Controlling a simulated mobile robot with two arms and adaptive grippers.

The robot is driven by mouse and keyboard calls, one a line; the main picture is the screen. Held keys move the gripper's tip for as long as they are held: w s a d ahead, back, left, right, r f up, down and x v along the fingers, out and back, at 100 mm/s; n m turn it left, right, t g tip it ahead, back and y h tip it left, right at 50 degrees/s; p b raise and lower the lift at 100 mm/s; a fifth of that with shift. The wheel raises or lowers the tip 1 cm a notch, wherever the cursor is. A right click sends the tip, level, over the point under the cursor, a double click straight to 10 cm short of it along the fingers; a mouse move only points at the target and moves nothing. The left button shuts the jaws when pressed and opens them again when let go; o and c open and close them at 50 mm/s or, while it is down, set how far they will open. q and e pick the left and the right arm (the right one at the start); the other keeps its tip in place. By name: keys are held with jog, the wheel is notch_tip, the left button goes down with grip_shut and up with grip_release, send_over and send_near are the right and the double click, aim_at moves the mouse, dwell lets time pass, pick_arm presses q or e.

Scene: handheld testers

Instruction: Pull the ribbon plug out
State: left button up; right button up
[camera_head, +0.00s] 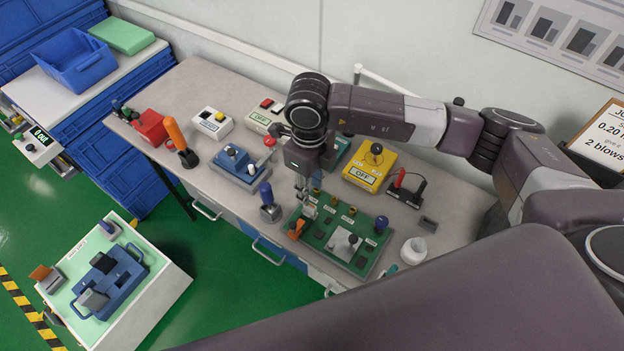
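A green test board (318,243) lies on the bench below my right arm, with brass posts, a pale grey block (344,243) and a blue knob on it. A small orange piece (297,228) sits at its left edge. I cannot tell for certain which part is the ribbon plug. My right gripper (304,197) points down just above the board's upper left corner, close to a small pale part there. Its fingers are small and partly merge with the parts behind, so their opening and any contact are unclear. My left gripper is out of view.
A blue-handled tool (268,204), a blue tester (238,164) and a yellow box (370,167) stand close around the gripper. A white cup (413,251) is right of the board. A white stand (150,290) holds a blue fixture at lower left.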

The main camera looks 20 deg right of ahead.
aim_at(310, 205)
jog(key=shift+s+a+f+p, duration=0.1)
jog(key=shift+f+p, duration=0.65)
jog(key=shift+f, duration=2.7)
grip_shut()
